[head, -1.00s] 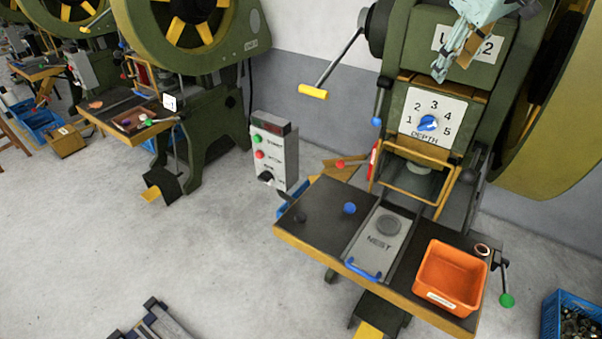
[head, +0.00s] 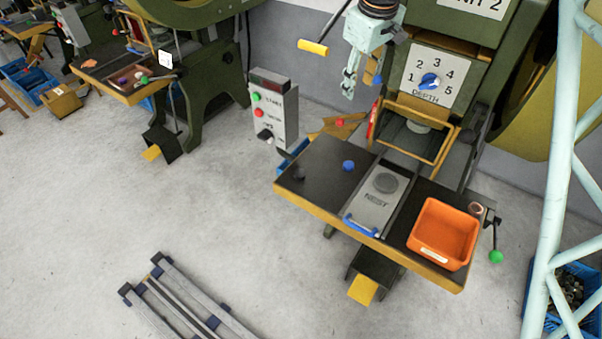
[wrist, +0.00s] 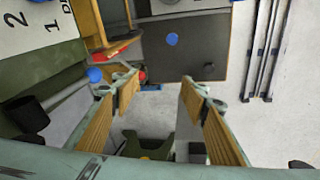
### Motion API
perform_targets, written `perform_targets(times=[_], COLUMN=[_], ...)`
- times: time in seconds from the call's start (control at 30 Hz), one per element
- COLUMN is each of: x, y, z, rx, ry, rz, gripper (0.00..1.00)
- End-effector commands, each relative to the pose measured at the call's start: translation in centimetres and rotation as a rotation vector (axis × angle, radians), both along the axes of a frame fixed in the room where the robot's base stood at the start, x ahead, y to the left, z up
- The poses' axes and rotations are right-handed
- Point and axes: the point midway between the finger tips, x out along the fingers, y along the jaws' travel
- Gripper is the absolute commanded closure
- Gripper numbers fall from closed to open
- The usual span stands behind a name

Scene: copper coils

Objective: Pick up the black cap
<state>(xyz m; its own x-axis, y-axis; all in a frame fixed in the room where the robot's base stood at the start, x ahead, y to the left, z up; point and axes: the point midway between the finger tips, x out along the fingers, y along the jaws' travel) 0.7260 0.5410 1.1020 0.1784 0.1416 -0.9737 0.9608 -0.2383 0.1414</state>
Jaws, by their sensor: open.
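The black cap (head: 299,174) is a small dark piece on the black top of the work table (head: 316,163), near its left end. It is hard to make out against the dark surface. In the wrist view it shows as a small dark spot (wrist: 209,68) near the table's edge, beyond the fingertips. A blue knob-like piece (head: 348,165) lies to its right. My gripper (head: 361,88) is open and empty, in front of the press and above the table. In the wrist view, its two tan-padded fingers (wrist: 160,84) stand wide apart.
The table also has a grey NEST plate (head: 366,203) with a blue handle and an orange bin (head: 444,233). A control box (head: 272,108) stands left of the table. The press's yellow guard frame (head: 425,140) rises behind. Open floor lies at left.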

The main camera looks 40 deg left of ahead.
Motion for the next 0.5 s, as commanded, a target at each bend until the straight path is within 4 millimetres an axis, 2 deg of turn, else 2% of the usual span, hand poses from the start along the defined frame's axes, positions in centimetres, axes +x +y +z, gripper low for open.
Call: perform_targets(times=[0.1,0.5], x=[-1.5,-7.3], y=[2.3,8.7], z=[-3.0,-12.5], rx=[-0.022,-0.091], ry=[0.026,0.104], rz=[0.029,0.116], gripper=[0.59,0.59])
